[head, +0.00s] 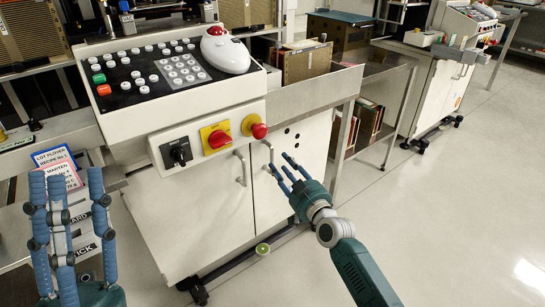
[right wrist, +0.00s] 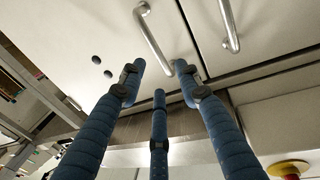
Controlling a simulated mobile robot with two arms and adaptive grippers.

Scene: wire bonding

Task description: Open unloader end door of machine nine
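The white machine cabinet has two doors side by side below its control panel. The left door (head: 206,222) has a bar handle (head: 240,168) by its right edge; that handle is also in the right wrist view (right wrist: 229,26). The right door (head: 303,140) has a handle (head: 267,152) by its left edge and dark round holes. In the right wrist view this handle (right wrist: 153,36) lies just ahead of my fingertips. My right gripper (head: 288,166) is open and empty beside it; contact cannot be told. My left gripper (head: 68,182) is open and empty at the lower left. Both doors look shut.
The control panel (head: 150,85) overhangs the doors, with a black switch (head: 177,152), a red-yellow switch (head: 216,137) and a red emergency button (head: 255,127). A metal table (head: 376,85) stands right of the cabinet.

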